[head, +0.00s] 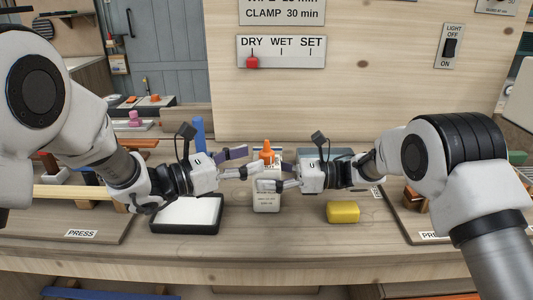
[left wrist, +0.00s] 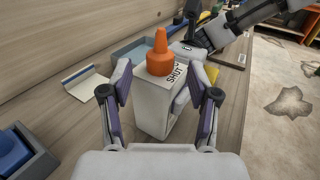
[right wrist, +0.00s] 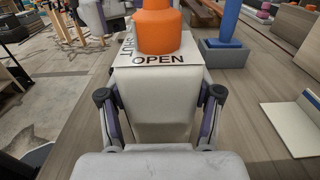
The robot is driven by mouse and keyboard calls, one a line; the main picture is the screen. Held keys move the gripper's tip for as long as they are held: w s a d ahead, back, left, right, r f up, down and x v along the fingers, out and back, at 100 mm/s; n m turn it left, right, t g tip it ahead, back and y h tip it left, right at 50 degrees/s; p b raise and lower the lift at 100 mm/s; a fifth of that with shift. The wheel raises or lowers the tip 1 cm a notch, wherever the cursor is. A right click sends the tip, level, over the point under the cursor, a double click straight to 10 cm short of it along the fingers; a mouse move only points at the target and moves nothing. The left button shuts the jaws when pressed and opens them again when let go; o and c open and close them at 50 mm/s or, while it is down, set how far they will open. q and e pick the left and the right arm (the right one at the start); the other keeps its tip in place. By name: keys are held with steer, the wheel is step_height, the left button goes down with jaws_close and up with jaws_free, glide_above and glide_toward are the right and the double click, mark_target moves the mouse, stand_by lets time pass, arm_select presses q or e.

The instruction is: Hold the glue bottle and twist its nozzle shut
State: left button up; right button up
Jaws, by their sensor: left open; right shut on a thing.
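The glue bottle (head: 266,203) has a pale boxy body and an orange cone nozzle (head: 266,150). It stands upright at the middle of the bench. OPEN and SHUT are printed on its top, around the nozzle (right wrist: 157,28). My right gripper (head: 272,178) is shut on the bottle's body, which fills the space between its fingers in the right wrist view (right wrist: 160,105). My left gripper (head: 248,162) is open and higher, close on the left of the bottle. In the left wrist view the nozzle (left wrist: 160,55) shows beyond and between its spread fingers, apparently apart from them.
A black-rimmed tray with a white pad (head: 188,213) lies front left of the bottle. A yellow block (head: 343,212) lies front right. A blue upright piece (head: 198,133) and a grey-blue tray (head: 325,153) are behind. A wooden panel (head: 370,100) closes off the back.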

mark_target(267, 152)
arm_select(q)
steer(key=x, duration=0.5)
jaws_close()
steer(key=shift+w+m+g, duration=0.1)
steer(key=shift+m+g, duration=0.2)
steer(key=shift+g, duration=0.1)
steer(key=shift+m+g+h, duration=0.5)
steer(key=shift+g, duration=0.2)
steer(key=shift+m+g+h, duration=0.35)
steer(key=shift+m+g, duration=0.75)
steer(key=shift+g, duration=0.6)
steer(key=shift+m+g+h, duration=0.35)
steer(key=shift+m+g, duration=0.75)
steer(key=shift+g, duration=0.6)
arm_select(e)
steer(key=shift+s, duration=0.1)
